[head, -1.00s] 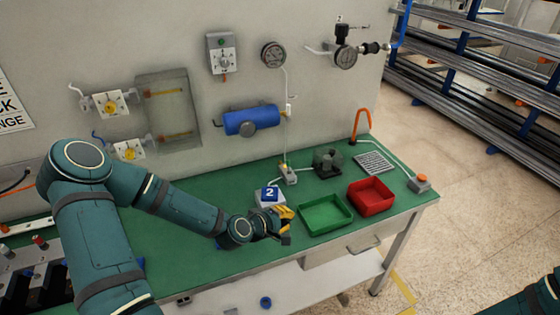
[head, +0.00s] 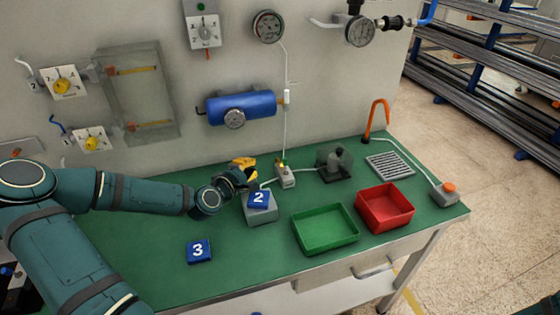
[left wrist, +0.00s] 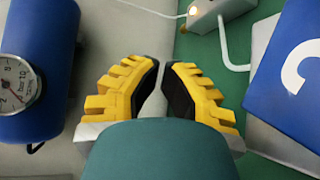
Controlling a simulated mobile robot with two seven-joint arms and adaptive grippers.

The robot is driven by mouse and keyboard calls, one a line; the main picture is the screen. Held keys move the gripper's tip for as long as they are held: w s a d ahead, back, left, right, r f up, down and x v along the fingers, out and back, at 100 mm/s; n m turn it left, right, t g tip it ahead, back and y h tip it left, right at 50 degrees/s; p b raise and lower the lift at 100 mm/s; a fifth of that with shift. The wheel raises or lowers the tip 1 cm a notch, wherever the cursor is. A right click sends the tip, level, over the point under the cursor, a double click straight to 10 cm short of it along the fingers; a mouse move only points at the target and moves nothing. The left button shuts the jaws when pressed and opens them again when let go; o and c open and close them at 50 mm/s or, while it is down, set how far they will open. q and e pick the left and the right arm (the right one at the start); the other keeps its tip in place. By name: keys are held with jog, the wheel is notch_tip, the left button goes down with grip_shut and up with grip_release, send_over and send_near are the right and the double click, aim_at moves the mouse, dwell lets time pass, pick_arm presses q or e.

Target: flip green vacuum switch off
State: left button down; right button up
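A small grey switch box (head: 285,178) with a lit yellowish top stands on the green bench near the wall, and a thin line rises from it. Its lit corner also shows at the top of the left wrist view (left wrist: 207,12). My left gripper (head: 246,169) has yellow fingers and is left of this box, behind the block marked 2. In the left wrist view the fingers (left wrist: 162,70) stand a little apart with nothing between them. A wall panel (head: 203,32) with a green dot hangs higher up. I cannot tell which is the green vacuum switch. My right gripper is not visible.
The blue 2 plate (head: 259,199) on a grey block is close to my left gripper. A blue tank (head: 241,107) with a gauge hangs above. A green tray (head: 325,229), red tray (head: 385,208) and pump (head: 334,163) stand right.

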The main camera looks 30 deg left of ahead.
aim_at(285, 165)
pick_arm(q)
jog(key=shift+f, duration=0.1)
dwell(0.4)
jog(key=b+x, duration=0.2)
jog(key=x, duration=0.8)
jog(key=shift+w, duration=0.1)
jog(key=shift+s+d+r, duration=0.2)
jog(key=shift+d, duration=0.4)
jog(key=shift+s+d+r, duration=0.15)
jog(key=shift+d, duration=0.5)
jog(key=shift+s+d+r, duration=0.2)
jog(key=shift+d, duration=0.4)
